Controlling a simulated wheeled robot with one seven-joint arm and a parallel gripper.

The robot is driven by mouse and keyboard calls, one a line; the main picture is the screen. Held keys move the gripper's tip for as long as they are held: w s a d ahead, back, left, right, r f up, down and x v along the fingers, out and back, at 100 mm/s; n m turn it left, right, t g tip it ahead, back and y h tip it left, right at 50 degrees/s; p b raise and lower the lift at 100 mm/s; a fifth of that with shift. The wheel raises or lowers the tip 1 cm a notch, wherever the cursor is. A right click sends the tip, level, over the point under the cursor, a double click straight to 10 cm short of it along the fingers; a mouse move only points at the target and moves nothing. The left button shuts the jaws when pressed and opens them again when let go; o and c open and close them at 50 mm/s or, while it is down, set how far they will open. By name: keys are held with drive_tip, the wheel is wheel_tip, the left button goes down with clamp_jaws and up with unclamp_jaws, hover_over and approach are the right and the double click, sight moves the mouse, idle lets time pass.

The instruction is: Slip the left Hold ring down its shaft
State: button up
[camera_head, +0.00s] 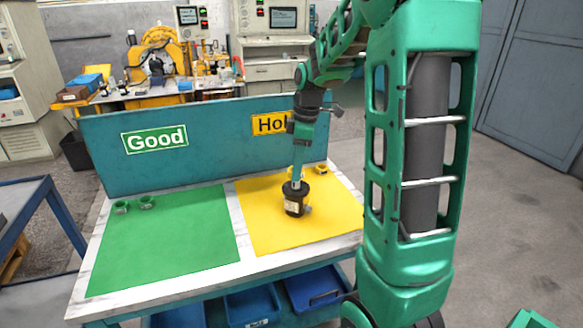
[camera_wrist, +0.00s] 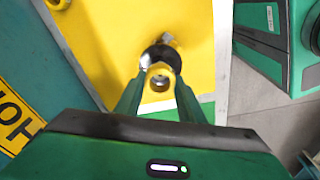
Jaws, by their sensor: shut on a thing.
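The hydraulic motor (camera_head: 294,207), a dark cylinder with a pale label, stands upright on the yellow Hold mat (camera_head: 265,228). My gripper (camera_head: 297,181) reaches down from above to the motor's top. In the wrist view the gripper (camera_wrist: 160,84) is shut on a yellow ring (camera_wrist: 160,70), with a finger on each side. The dark motor (camera_wrist: 158,53) shows just beyond the ring, roughly in line with it. I cannot tell whether the ring is around the shaft or only above it. Another yellow ring (camera_head: 320,168) stands at the back of the mat, apart from the gripper.
Two green rings (camera_head: 147,202) stand at the back of the green Good mat (camera_head: 160,242). A teal panel (camera_head: 220,160) with Good and Hold signs rises along the table's back edge. Blue bins (camera_head: 315,289) sit below the table. Most of both mats is clear.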

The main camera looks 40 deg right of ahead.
drive_tip(key=shift+f, duration=1.45)
drive_tip(key=o, duration=1.1)
drive_tip(key=shift+s+r, duration=0.1)
drive_tip(key=shift+r, duration=2.95)
drive_tip(key=r, duration=0.7)
drive_tip(key=d+r, duration=0.1)
drive_tip(key=r, duration=0.2)
drive_tip(key=shift+s+r, duration=0.3)
drive_tip(key=shift+s, duration=0.05)
